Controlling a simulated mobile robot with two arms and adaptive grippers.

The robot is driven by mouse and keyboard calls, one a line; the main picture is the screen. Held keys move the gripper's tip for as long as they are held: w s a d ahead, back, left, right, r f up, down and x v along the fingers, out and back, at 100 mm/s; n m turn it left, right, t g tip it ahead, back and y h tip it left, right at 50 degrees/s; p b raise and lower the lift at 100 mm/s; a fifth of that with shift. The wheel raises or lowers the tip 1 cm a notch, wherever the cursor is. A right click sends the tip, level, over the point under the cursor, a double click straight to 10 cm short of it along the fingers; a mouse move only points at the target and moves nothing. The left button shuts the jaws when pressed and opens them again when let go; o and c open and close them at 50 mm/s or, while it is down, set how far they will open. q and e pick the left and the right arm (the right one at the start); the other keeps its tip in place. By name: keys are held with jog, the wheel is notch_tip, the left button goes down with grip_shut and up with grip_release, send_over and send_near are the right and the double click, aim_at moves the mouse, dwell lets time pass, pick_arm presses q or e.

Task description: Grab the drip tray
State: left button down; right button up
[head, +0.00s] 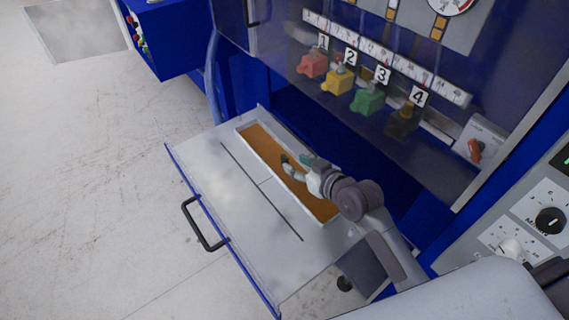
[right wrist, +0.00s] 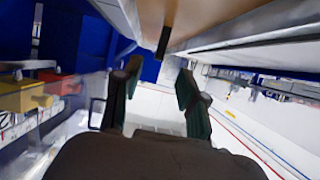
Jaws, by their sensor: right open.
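The drip tray (head: 264,144) is a long, narrow tray with a pale rim and a brown-orange inside. It lies along the inner side of the pulled-out grey drawer (head: 215,165). My right gripper (head: 296,164) is open and empty over the middle of the tray, with its fingers apart. In the right wrist view, the two dark fingers of the right gripper (right wrist: 157,92) are spread. A brown surface with a pale edge (right wrist: 215,18), which looks like the tray, is at the top there. I cannot tell whether a finger touches it. My left gripper is out of view.
The drawer has a black handle (head: 203,225) at its front. Behind it stands a blue machine with a clear panel (head: 400,135) and red, yellow, green and dark valves numbered 1 to 4. A control panel (head: 520,225) is at right. The floor at left is clear.

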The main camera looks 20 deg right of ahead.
aim_at(286, 158)
jog(key=shift+w+a+f, duration=0.2)
jog(key=shift+w+a, duration=0.05)
jog(key=shift+w, duration=0.25)
jog(key=shift+w+a+f, duration=0.1)
jog(key=shift+w+f, duration=0.05)
jog(key=shift+w, duration=0.1)
jog(key=p+x, duration=0.1)
jog(key=x, duration=0.1)
jog(key=shift+w+p, duration=0.3)
jog(key=shift+w, duration=0.1)
jog(key=shift+x, duration=1)
jog(key=shift+w+f, duration=0.1)
jog(key=shift+f, duration=0.1)
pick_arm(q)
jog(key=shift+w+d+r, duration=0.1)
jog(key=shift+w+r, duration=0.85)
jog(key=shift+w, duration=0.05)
pick_arm(e)
jog(key=c, duration=0.5)
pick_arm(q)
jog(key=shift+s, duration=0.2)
pick_arm(e)
grip_shut()
